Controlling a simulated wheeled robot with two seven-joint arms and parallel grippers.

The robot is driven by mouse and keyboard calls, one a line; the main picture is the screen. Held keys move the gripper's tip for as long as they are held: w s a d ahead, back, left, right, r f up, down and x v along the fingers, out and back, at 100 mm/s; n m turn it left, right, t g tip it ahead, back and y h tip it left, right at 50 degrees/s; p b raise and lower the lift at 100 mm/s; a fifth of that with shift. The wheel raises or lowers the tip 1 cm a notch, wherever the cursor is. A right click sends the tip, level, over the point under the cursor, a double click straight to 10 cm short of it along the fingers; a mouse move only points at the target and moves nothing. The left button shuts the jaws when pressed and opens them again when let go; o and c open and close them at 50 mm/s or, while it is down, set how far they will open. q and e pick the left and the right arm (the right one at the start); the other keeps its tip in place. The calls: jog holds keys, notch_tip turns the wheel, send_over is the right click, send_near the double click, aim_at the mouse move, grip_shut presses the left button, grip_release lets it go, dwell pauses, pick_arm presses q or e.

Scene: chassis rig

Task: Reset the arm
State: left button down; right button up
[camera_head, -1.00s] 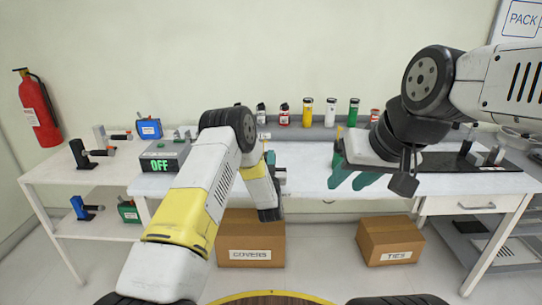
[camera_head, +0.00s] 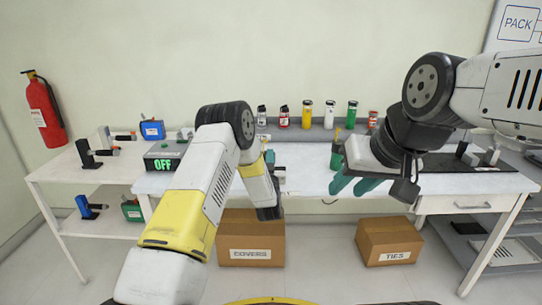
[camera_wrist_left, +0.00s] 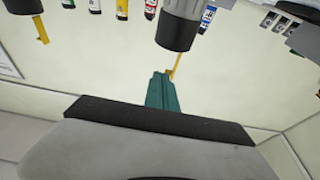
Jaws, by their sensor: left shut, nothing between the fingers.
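My left arm reaches in from the left in the head view and bends down in front of the table (camera_head: 300,180). Its wrist hides most of the left gripper; a bit of teal finger (camera_head: 270,158) shows behind it. In the left wrist view the left gripper's teal fingers (camera_wrist_left: 160,90) are together, with nothing seen between them. My right gripper (camera_head: 354,186) hangs over the table's front part. Its two teal fingers are apart, and no object shows between them.
Several bottles (camera_head: 307,114) stand along the table's back. A box reading OFF (camera_head: 165,162) is at the table's left. A green cup (camera_head: 337,158) stands close by the right gripper. Cartons marked COVERS (camera_head: 250,238) and TIES (camera_head: 388,240) are on the floor. A fire extinguisher (camera_head: 44,108) hangs left.

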pick_arm(q)
jog(key=r+v, duration=0.1)
jog(key=v, duration=0.6)
notch_tip(320, 180, up, 9)
jog(key=w+a+g+h, duration=0.1)
jog(key=w+a+g, duration=0.1)
jog(key=g, duration=0.1)
jog(key=s+a+r+g+h, duration=0.2)
jog(key=s+a+r+g, duration=0.15)
jog(key=s+r, duration=0.4)
jog(key=s+a+r+g, duration=0.1)
jog(key=s+a+g, duration=0.1)
jog(key=s, duration=0.9)
jog(key=s+a+g, duration=0.3)
jog(key=s, duration=0.9)
jog(key=s+a+r+g, duration=0.1)
jog(key=s+a+g, duration=0.1)
jog(key=s, duration=0.9)
jog(key=shift+s+a+r+m+g+y, duration=0.3)
jog(key=shift+g+y, duration=0.1)
jog(key=shift+g, duration=0.35)
